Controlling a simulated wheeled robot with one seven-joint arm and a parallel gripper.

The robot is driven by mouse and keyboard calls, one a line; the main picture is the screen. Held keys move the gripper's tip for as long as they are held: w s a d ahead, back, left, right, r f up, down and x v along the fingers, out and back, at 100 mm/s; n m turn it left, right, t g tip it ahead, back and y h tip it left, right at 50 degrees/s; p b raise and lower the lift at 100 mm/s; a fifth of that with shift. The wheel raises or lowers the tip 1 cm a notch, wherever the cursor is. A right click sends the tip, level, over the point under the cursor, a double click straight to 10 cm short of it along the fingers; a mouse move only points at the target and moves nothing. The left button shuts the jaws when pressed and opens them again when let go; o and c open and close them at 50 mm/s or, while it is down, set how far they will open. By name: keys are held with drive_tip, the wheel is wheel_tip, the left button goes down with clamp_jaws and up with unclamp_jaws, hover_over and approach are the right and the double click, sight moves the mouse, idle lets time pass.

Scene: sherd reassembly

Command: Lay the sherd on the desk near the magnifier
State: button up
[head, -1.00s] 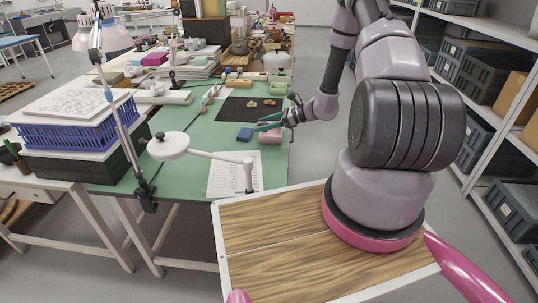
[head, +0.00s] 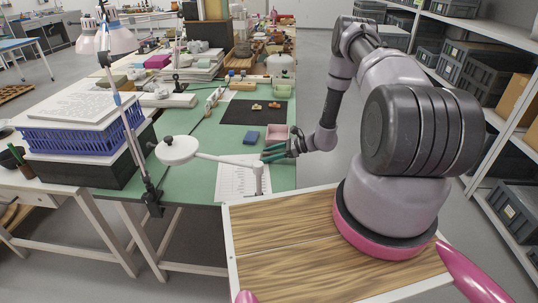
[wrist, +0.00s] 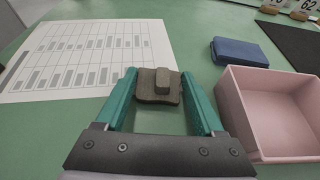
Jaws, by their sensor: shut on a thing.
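My gripper (head: 268,154) is low over the green desk, just in front of the pink tray. In the wrist view its teal fingers (wrist: 158,92) are shut on a small dark grey-brown sherd (wrist: 157,97), which has a raised block on top. In the head view the sherd is too small to make out. The white magnifier (head: 178,149) has a round head at left, and its arm runs right to a post on the desk, close to my gripper. I cannot tell whether the sherd touches the desk.
A printed sheet (head: 234,180) lies under the magnifier arm; it also shows in the wrist view (wrist: 80,52). The pink tray (wrist: 270,110) is right of my gripper, with a blue block (wrist: 239,51) behind it. A black mat (head: 250,112) lies farther back.

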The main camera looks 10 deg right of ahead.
drive_tip(key=o, duration=1.4)
drive_tip(key=shift+f, duration=0.1)
drive_tip(key=shift+c, duration=0.2)
